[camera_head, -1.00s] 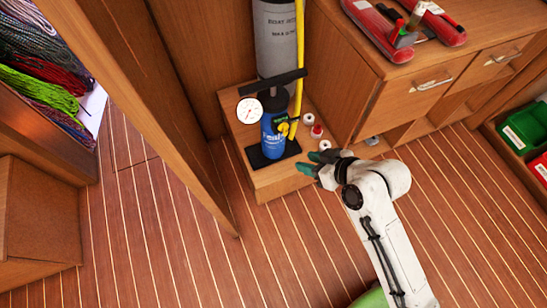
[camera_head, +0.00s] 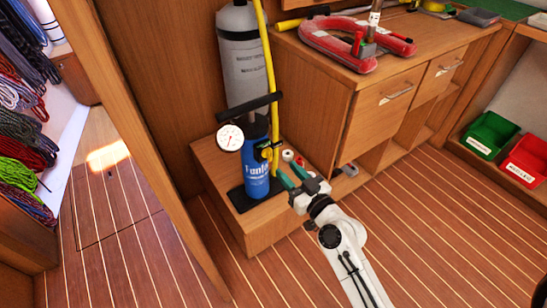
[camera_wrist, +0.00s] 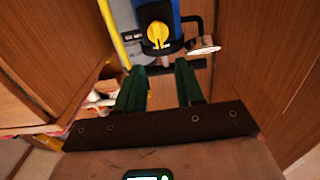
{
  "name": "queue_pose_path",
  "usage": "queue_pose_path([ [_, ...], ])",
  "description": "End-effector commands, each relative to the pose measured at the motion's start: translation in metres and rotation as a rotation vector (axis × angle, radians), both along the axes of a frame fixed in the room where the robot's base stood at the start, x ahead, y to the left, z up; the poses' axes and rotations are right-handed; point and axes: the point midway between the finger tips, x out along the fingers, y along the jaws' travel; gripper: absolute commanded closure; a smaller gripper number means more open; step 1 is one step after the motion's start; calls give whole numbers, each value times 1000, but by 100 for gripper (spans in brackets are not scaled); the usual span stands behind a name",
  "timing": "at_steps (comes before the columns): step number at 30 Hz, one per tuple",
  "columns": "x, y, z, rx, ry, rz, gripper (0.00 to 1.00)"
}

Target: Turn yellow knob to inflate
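The blue pump (camera_head: 256,182) stands upright on a low wooden step, with a black handle, a white round gauge (camera_head: 230,138) and a yellow hose (camera_head: 267,60). The yellow knob (camera_head: 266,153) is on the pump's right side, partly lost against the hose. My gripper (camera_head: 290,176) is just right of the pump and below the knob. In the wrist view its green fingers (camera_wrist: 160,67) are apart and empty, their tips short of the knob.
A grey cylinder (camera_head: 243,60) stands behind the pump. A wooden cabinet (camera_head: 345,110) rises at the right, and a wooden partition (camera_head: 150,130) stands at the left. The striped floor in front is clear.

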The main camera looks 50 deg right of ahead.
Motion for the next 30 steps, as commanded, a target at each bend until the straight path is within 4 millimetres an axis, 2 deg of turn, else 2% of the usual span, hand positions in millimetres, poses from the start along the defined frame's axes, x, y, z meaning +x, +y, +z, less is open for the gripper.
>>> queue_pose_path([
  [6, 39, -12, 3, 0, -1, 0, 63],
  [12, 61, -17, 1, 1, 0, 1, 63],
  [16, 68, -19, 1, 0, 1, 2, 63],
  [25, 69, -19, 0, 1, 2, 2, 64],
  [30, 69, -19, 0, 1, 2, 2, 80],
])
